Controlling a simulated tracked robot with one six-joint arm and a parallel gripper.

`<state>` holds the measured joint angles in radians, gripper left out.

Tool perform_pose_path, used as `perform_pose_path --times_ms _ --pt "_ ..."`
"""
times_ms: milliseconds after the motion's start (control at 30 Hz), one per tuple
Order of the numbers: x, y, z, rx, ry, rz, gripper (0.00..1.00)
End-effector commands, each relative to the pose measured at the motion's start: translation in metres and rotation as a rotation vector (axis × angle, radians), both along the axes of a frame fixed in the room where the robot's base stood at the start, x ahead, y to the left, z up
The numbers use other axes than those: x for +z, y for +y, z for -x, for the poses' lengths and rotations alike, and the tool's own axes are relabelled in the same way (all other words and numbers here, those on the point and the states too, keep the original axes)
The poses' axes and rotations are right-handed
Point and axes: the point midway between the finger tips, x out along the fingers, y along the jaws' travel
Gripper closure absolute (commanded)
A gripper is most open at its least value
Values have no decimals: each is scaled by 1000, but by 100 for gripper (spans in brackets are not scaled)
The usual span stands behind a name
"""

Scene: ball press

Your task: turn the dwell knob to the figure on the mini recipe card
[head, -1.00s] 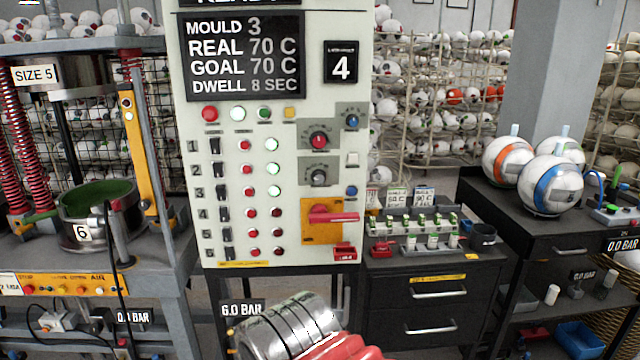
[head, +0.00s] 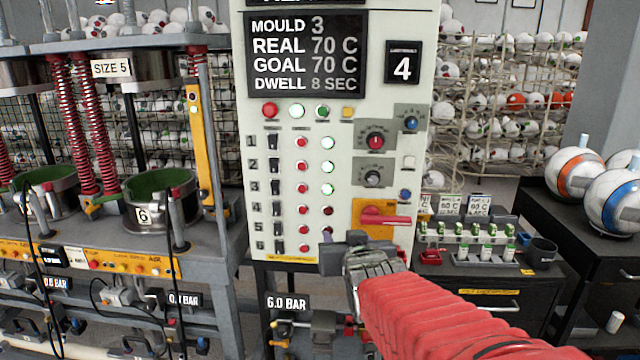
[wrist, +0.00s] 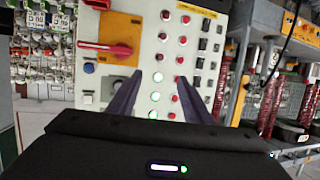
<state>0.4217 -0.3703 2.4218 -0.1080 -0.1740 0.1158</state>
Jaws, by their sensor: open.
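The control panel (head: 340,150) carries a red knob (head: 376,141) and a dark knob (head: 372,179) on grey plates, and a small blue knob (head: 410,122) at upper right. I cannot read which is the dwell knob. The display (head: 306,55) reads dwell 8 sec. Small recipe cards (head: 449,205) stand right of the panel; their print is too small to read surely, so the mini card cannot be told. My gripper (head: 342,240) is open and empty before the panel's lower part. In the wrist view its fingers (wrist: 160,95) point at the panel, upside down.
A red lever (head: 385,215) on a yellow plate juts out just right of and above my gripper. Button rows and black switches (head: 275,188) are to the left. The press (head: 150,200) stands at left; a dark drawer cabinet (head: 490,280) with small bottles is at right.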

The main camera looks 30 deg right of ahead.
Motion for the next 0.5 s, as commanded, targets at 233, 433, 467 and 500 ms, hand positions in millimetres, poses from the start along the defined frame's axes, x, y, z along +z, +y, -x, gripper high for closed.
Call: perform_pose_path --times_ms 233,433,467,500 --pt "31 -75 -7 -121 -204 89 55" --pt "43 -97 -5 -154 -276 127 55" --pt "44 -97 -5 -155 -280 129 55" --pt "45 -97 -5 -155 -282 130 55"
